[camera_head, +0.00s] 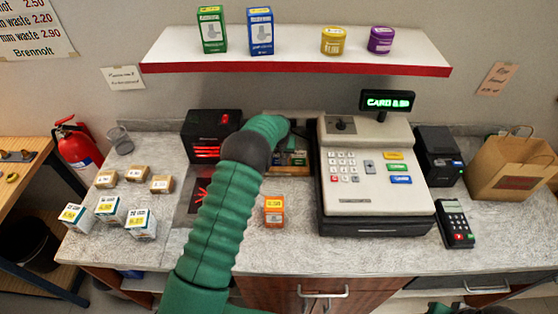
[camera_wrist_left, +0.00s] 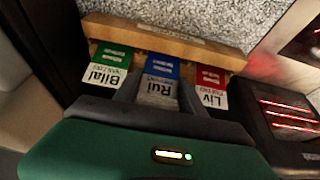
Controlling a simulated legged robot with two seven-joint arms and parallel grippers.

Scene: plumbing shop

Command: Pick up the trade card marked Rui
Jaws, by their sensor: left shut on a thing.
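The card marked Rui (camera_wrist_left: 160,88), white with a blue band, is in the middle of a wooden holder (camera_wrist_left: 165,40) in the left wrist view. The green-banded Bilal card (camera_wrist_left: 104,73) is to its left and the red-banded Liv card (camera_wrist_left: 212,95) to its right. My left gripper (camera_wrist_left: 158,93) is shut on the Rui card, with one grey finger on each side. The card's blue end still meets the holder. In the head view, my green left arm hides most of the gripper and part of the holder, left of the cash register.
The cash register (camera_head: 372,170) stands close right of the holder, and a black red-lit device (camera_head: 208,137) close left. An orange box (camera_head: 274,211) sits in front. A shelf (camera_head: 300,62) hangs above. The counter front is mostly clear.

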